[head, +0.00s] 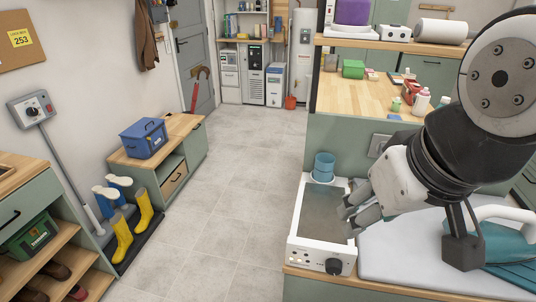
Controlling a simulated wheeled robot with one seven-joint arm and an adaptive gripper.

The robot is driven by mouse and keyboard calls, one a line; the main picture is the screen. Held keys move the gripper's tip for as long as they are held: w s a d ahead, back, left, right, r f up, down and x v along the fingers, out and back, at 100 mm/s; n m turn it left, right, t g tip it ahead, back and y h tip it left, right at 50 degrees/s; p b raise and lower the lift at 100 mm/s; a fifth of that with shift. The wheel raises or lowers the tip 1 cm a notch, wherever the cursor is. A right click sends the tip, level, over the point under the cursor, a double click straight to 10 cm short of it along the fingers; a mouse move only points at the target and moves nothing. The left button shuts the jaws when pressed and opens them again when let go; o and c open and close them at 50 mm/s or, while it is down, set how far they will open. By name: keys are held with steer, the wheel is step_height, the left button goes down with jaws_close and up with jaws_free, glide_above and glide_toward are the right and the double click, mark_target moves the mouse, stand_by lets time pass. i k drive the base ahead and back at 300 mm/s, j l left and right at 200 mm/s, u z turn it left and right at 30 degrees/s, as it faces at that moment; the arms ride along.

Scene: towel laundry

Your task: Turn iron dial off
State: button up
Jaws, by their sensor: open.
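A black round dial (333,266) sits on the front face of a white box-shaped unit (300,233) with a grey recessed top, at the near end of the counter. Small marks and controls show left of the dial, too small to read. An iron-like thing with a white handle (505,213) and teal body (512,243) is at the right, partly hidden by my arm. I cannot tell if the unit belongs to it. My gripper (348,211) is open and empty over the right side of the unit, behind and above the dial, apart from it.
A pale grey pad (400,257) covers the counter right of the unit. Teal round containers (324,167) stand behind it. A wall box with a black knob (33,111) is at far left. The floor (215,200) between counter and left cabinets is clear.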

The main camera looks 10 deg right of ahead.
mark_target(333, 266)
steer(key=l+u, duration=0.15)
steer(key=u, duration=0.6)
steer(key=k+l+u, duration=0.6)
steer(key=k+u, duration=0.15)
steer(key=k, duration=0.15)
steer(key=k+l, duration=0.15)
steer(key=k, duration=0.15)
steer(key=k+l, duration=0.1)
steer(key=k, duration=0.25)
steer(key=l+u, duration=0.05)
